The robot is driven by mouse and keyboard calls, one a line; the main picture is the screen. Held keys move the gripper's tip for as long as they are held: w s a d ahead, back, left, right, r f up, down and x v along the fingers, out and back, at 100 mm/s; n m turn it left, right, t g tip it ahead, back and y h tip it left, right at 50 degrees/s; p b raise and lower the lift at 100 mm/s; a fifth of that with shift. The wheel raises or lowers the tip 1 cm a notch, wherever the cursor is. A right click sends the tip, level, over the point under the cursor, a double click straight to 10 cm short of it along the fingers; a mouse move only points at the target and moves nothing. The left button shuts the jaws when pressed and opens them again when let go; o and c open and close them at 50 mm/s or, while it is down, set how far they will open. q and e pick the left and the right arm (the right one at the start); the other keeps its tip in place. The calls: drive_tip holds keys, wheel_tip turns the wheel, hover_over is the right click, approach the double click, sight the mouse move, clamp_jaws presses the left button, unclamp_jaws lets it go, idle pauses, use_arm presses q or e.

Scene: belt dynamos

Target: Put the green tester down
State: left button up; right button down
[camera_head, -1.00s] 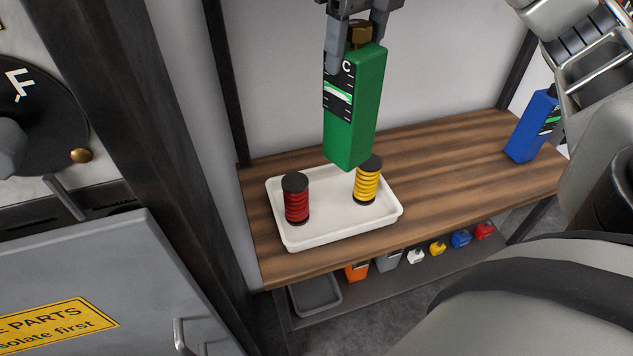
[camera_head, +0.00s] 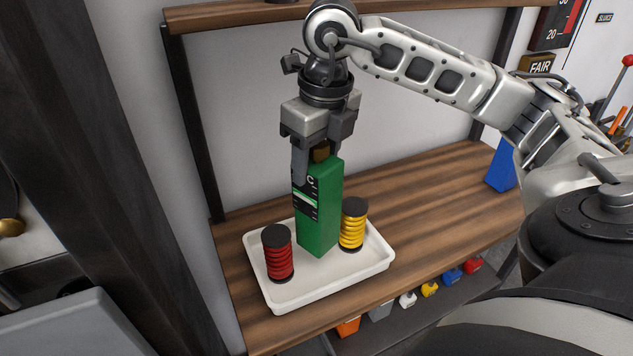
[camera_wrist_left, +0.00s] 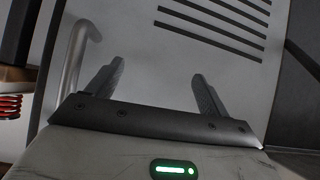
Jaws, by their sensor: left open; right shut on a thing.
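The green tester (camera_head: 322,215) is a tall green block with a black scale on one face and a brass knob on top. It stands upright in the white tray (camera_head: 325,290), between the red coil (camera_head: 278,256) and the yellow coil (camera_head: 353,226). My right gripper (camera_head: 318,165) is shut on the tester's top end from above. The tester's base is at the tray floor or very close to it; I cannot tell whether it touches. My left gripper (camera_wrist_left: 155,95) shows only in the left wrist view, open and empty before a grey panel.
The tray sits on the left part of a wooden bench (camera_head: 430,195). A blue tester (camera_head: 501,168) stands at the bench's right end. Several small coloured items sit on a lower shelf. A dark post (camera_head: 70,150) rises left of the bench.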

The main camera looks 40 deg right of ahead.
sight(317, 204)
wheel_tip(317, 204, down, 4)
drive_tip(key=shift+f, duration=0.2)
idle(0.3)
drive_tip(key=shift+f, duration=0.2)
drive_tip(key=c, duration=0.5)
unclamp_jaws()
drive_tip(key=shift+r, duration=0.1)
